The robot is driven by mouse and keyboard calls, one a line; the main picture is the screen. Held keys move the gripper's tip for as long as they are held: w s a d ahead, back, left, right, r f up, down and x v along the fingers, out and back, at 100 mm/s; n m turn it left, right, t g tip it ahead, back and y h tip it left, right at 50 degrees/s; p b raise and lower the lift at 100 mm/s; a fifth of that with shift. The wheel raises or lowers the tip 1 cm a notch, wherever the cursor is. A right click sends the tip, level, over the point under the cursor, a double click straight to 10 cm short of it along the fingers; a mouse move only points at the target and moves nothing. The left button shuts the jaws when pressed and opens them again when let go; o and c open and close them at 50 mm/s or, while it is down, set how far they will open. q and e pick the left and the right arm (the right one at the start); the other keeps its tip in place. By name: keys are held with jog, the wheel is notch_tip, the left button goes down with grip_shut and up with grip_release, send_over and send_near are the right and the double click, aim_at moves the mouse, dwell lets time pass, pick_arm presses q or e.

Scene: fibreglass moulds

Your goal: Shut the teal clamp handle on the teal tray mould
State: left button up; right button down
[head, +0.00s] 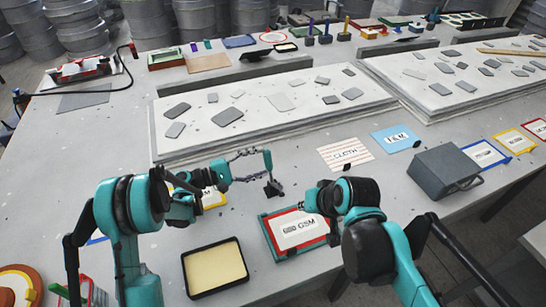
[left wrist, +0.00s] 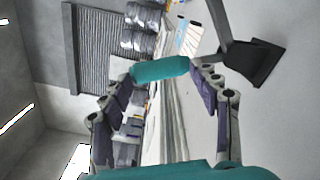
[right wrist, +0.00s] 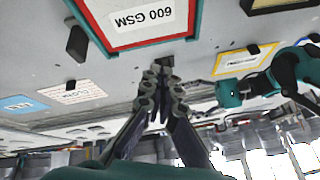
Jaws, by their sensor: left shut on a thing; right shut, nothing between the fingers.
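The teal clamp handle (left wrist: 160,68) is a cylinder between the fingers of my left gripper (head: 262,164), which is shut on it. A dark lever runs from it down to a dark base (head: 273,189) on the table, so the handle stands up above the base. The teal-edged tray mould (head: 267,238) has a red inner border and a white 600 GSM card; it also shows in the right wrist view (right wrist: 196,22). My right gripper (right wrist: 163,68) is shut and empty at the tray's far edge, near a small dark block. My right arm hides part of the tray.
A black tray with a pale yellow inside (head: 215,268) lies left of the teal tray. A grey box (head: 445,172) stands at right. Cloth (head: 345,153) and blue (head: 396,138) cards lie farther back, before a pale slab (head: 270,105) with several grey pieces.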

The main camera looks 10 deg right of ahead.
jog(key=w+m+y, duration=0.3)
jog(key=w, duration=0.7)
jog(key=m+y, duration=0.2)
jog(key=y, duration=0.1)
send_near(269, 168)
jog(key=w+d+f+m+y, duration=0.2)
jog(key=w+d+f+y, duration=0.3)
jog(key=w, duration=0.3)
jog(key=w+r+x, duration=0.1)
jog(key=x, duration=0.8)
jog(key=shift+s+a+r, duration=0.1)
jog(key=shift+s+r, duration=0.25)
jog(key=shift+s, duration=0.35)
jog(key=shift+s+a+r, duration=0.1)
jog(key=shift+s+r, duration=0.2)
jog(key=shift+s, duration=0.4)
jog(key=shift+s+r, duration=0.35)
jog(key=shift+s, duration=0.4)
